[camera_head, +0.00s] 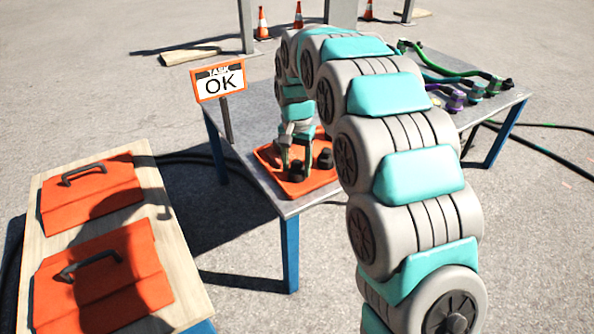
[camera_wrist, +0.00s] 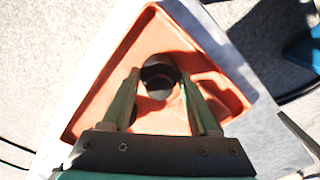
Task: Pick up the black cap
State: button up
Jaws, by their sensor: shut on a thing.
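A black cap (camera_head: 297,170) is at the orange tray (camera_head: 268,158), directly below my gripper (camera_head: 289,143) in the head view. A second black cap (camera_head: 325,159) stands to its right in the tray. In the wrist view my gripper (camera_wrist: 160,75) has one finger on each side of a round black cap (camera_wrist: 158,74), and it is shut on that cap. I cannot tell whether the cap is lifted clear of the tray floor. The tray also shows in the wrist view (camera_wrist: 95,100). My arm hides part of the tray's right side.
A wooden bench (camera_head: 150,185) with two orange toolboxes (camera_head: 100,280) stands at the left. Traffic cones (camera_head: 263,24) stand far behind.

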grip_shut()
jog(key=shift+r, duration=0.15)
